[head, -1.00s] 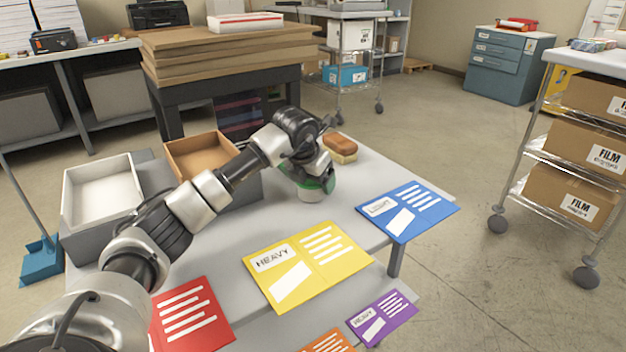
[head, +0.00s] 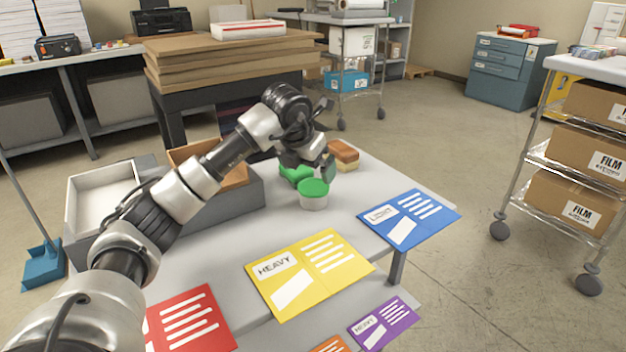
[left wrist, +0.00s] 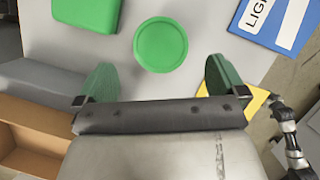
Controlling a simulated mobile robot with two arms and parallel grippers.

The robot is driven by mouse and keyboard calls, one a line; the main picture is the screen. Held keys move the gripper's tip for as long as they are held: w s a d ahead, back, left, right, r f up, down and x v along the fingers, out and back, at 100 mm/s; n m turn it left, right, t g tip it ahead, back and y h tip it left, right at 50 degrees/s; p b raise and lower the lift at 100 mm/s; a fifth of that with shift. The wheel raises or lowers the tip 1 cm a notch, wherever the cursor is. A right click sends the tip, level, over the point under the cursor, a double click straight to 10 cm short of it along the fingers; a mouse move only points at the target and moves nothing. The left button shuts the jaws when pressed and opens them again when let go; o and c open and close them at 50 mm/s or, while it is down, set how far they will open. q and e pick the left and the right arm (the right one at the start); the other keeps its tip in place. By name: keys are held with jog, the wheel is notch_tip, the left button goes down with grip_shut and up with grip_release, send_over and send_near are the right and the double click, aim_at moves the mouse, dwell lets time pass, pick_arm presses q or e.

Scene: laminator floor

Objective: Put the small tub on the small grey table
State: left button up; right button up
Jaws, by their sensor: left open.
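The small tub is white with a round green lid (head: 313,187) and stands upright on a light grey table (head: 228,238). Its lid also shows in the left wrist view (left wrist: 160,44), just beyond the gap between my fingers. My left gripper (head: 310,163) is above and just behind the tub, open and empty. Its two green fingers are wide apart in the left wrist view (left wrist: 160,78). A second green-topped item (head: 292,173) is behind the tub, partly hidden by my gripper; its top looks square in the wrist view (left wrist: 86,13).
A brown-and-cream block (head: 344,156) lies behind the tub. Blue (head: 408,214), yellow (head: 310,273) and red (head: 190,322) cards lie toward the front. Two open trays, white (head: 103,203) and brown (head: 237,176), are at left. A wire cart (head: 545,160) stands at right.

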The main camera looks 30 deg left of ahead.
pick_arm(q)
jog(key=shift+v, duration=2.25)
pick_arm(e)
jog(key=shift+s+d+f, duration=0.1)
jog(key=shift+s+f, duration=0.3)
jog(key=shift+f, duration=0.15)
pick_arm(q)
jog(key=shift+r, duration=0.1)
